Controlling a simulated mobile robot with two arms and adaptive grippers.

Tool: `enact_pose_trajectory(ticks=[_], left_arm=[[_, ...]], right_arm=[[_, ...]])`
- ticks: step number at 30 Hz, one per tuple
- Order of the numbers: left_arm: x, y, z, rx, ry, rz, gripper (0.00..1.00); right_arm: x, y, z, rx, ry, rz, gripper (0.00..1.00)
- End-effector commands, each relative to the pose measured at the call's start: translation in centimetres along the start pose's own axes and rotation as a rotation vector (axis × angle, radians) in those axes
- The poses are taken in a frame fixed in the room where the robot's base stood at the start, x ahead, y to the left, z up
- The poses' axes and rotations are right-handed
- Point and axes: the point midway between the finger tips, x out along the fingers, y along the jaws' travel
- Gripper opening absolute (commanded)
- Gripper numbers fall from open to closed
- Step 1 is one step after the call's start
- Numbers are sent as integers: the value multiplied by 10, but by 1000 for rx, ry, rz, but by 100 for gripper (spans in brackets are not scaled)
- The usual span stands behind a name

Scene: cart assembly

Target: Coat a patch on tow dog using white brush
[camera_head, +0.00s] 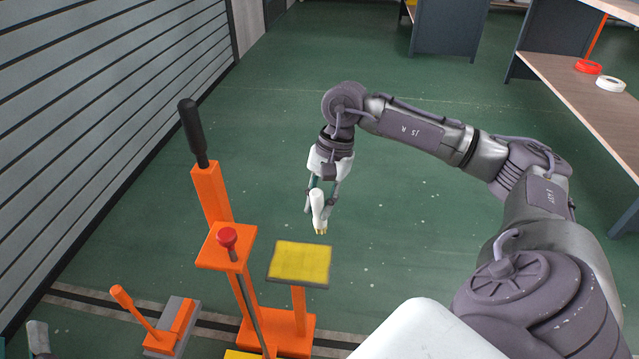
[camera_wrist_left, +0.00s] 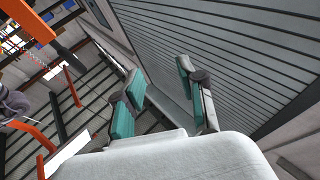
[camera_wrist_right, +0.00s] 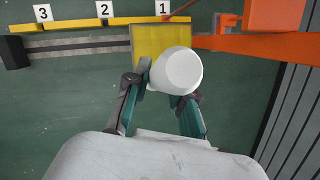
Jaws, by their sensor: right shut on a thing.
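The orange device, which seems to be the tow dog (camera_head: 212,190), stands at the lower left of the head view. It has a black-handled lever, a red knob and a flat yellow-topped plate (camera_head: 300,262). My right gripper (camera_head: 320,190) is shut on the white brush (camera_head: 319,207), which points down with its pale bristle tip just beyond the plate's far edge, apparently above it. In the right wrist view, the brush's round white end (camera_wrist_right: 177,71) covers part of the yellow plate (camera_wrist_right: 146,40). My left gripper (camera_wrist_left: 160,95) is open and empty near the grey slatted wall.
A small orange-handled device (camera_head: 170,328) sits on the floor at lower left. A yellow strip (camera_wrist_right: 75,24) bears number markers. A wooden shelf (camera_head: 570,90) with red and white tape rolls stands at right.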

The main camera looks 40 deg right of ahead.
Motion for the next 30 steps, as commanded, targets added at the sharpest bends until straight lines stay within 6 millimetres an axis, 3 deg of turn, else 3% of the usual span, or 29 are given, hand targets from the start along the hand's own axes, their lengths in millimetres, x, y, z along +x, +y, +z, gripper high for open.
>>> enact_pose_trajectory(ticks=[6, 18, 30], left_arm=[[-2, -2, 16, 3, -97, -5, 40], [-2, -3, 19, 4, -121, -6, 40], [-15, -9, 56, 9, -356, -19, 40]], right_arm=[[-6, -1, 2, 0, 0, -1, 0], [-8, -1, 2, 0, 0, -1, 0], [-23, -3, 6, 0, 0, -1, 0]])
